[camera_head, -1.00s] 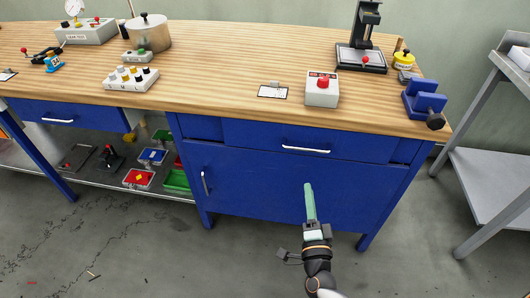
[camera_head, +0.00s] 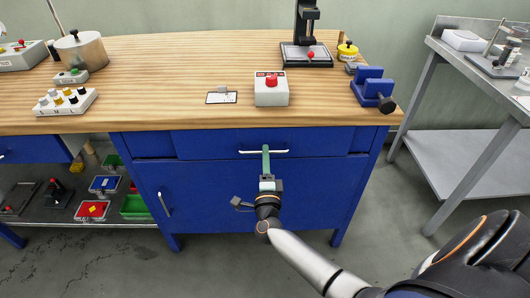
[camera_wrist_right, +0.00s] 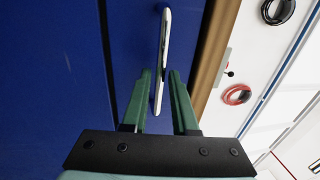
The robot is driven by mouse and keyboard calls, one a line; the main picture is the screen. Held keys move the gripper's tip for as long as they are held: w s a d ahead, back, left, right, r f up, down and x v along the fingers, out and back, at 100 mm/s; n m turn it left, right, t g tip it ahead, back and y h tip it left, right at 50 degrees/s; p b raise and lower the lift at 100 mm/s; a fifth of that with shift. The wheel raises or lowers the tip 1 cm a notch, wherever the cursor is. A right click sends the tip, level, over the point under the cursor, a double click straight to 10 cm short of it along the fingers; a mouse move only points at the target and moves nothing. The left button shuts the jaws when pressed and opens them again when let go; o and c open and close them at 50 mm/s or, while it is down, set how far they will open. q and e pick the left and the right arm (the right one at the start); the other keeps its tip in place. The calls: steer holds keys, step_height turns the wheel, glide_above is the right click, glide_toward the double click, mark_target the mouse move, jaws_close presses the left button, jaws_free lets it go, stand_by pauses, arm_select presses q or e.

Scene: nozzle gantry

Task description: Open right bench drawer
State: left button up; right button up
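The right bench drawer (camera_head: 325,142) is a blue front under the wooden top, flush with the bench. Its handle (camera_head: 281,151) is a pale horizontal bar. My right gripper (camera_head: 265,149) reaches up to the drawer, its green fingertips overlapping the middle of the handle in the head view. In the right wrist view, the gripper (camera_wrist_right: 160,75) is open, with a finger on each side of the handle (camera_wrist_right: 164,40) and gaps visible. Whether either finger touches it is unclear. My left gripper is not in view.
A blue cabinet door (camera_head: 250,195) lies below the drawer. On the bench top (camera_head: 190,60) are a red-button box (camera_head: 271,90), a blue vise (camera_head: 372,88) and a black press stand (camera_head: 306,52). A grey shelf cart (camera_head: 455,160) stands to the right, with floor between.

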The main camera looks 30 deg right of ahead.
steer(key=shift+x, duration=0.95)
jaws_close()
steer(key=shift+f, duration=0.1)
stand_by(0.7)
